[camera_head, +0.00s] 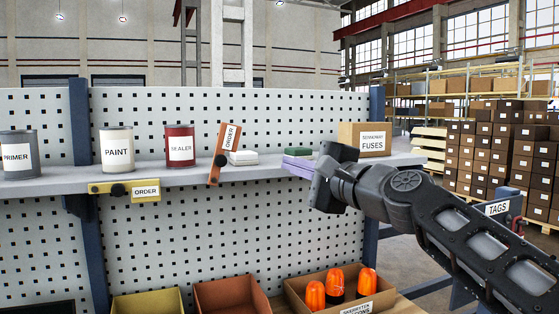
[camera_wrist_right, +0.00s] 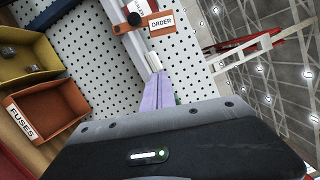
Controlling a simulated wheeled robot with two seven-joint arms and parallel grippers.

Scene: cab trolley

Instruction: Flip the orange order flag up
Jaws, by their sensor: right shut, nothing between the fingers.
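The orange order flag (camera_head: 225,150) is pivoted by a dark knob at the shelf's front edge. It stands steeply up, leaning a little right, with its ORDER label above the shelf and its short end below. It also shows in the right wrist view (camera_wrist_right: 148,28), beyond the hand. My right gripper (camera_head: 325,188) is shut and empty, in front of the shelf, to the right of the flag and apart from it. Its fingertips are hard to make out. My left gripper is not in view.
The shelf (camera_head: 190,177) holds primer, paint and sealer cans, pale folded items, a purple stack (camera_head: 297,166) close to my right gripper, and a fuses box (camera_head: 364,139). A yellow ORDER flag (camera_head: 115,188) lies level at the left. Bins and orange beacons (camera_head: 336,283) sit below.

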